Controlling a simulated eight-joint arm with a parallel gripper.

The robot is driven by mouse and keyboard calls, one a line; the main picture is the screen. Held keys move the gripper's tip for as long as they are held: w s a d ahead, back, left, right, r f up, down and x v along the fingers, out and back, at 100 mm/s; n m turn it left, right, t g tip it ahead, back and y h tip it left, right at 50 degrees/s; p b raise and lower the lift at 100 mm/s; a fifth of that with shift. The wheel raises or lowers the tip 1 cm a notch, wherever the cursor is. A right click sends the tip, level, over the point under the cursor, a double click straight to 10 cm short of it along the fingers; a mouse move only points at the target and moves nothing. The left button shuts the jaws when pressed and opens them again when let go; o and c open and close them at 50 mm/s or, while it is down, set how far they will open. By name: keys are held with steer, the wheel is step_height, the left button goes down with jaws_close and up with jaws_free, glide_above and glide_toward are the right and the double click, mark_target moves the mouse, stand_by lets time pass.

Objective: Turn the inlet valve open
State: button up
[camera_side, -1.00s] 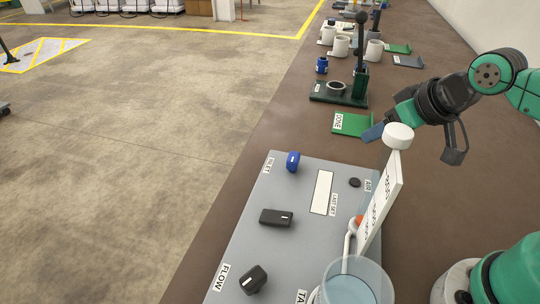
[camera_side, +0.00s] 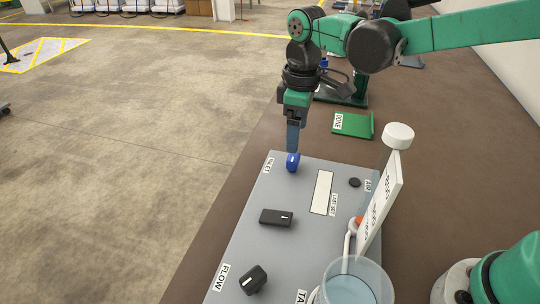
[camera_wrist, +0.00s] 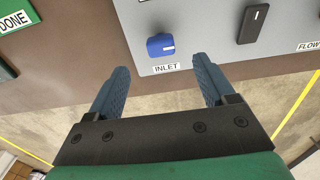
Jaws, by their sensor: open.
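The inlet valve is a blue knob (camera_side: 292,162) at the far left corner of the grey panel (camera_side: 262,190), beside the INLET label (camera_side: 268,165). In the wrist view the blue knob (camera_wrist: 160,45) sits just beyond the fingertips, roughly midway between them, with a white mark at its right side. My gripper (camera_side: 292,148) points down over the knob in the side view. In the wrist view its two blue fingers (camera_wrist: 163,72) are apart with nothing between them. In the side view the fingers overlap the knob's top edge, and I cannot tell whether they touch it.
A black switch (camera_side: 277,217) and the FLOW knob (camera_side: 253,280) are on the same panel. A white-capped post with a sign (camera_side: 380,205) and a clear container (camera_side: 355,285) stand at the right. A green DONE tray (camera_side: 353,125) lies behind.

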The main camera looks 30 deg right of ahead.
mark_target(294, 156)
steer(key=shift+f, duration=2.9)
jaws_close()
